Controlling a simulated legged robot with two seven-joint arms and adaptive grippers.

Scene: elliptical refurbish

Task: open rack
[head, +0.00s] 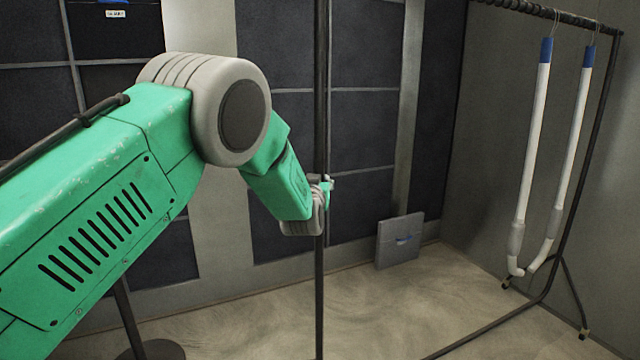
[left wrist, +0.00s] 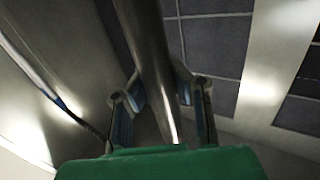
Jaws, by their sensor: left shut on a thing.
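The rack is a dark metal frame with a ribbed top bar (head: 540,10) at the upper right of the head view. A thin dark upright pole (head: 320,90) crosses the middle of that view from top to bottom; I cannot see how it joins the rack. My left gripper (head: 324,188) is at this pole, about mid-height. In the left wrist view the pole (left wrist: 148,40) runs between the two fingers of my left gripper (left wrist: 160,88), which is shut on it. The exact finger contact is partly hidden. My right gripper is not in view.
Two white tubes with blue tops (head: 535,140) hang from the rack's bar. A grey panel (head: 399,241) leans against the dark tiled wall (head: 365,115). A dark round base (head: 150,350) stands at the lower left. The floor (head: 400,310) between is clear.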

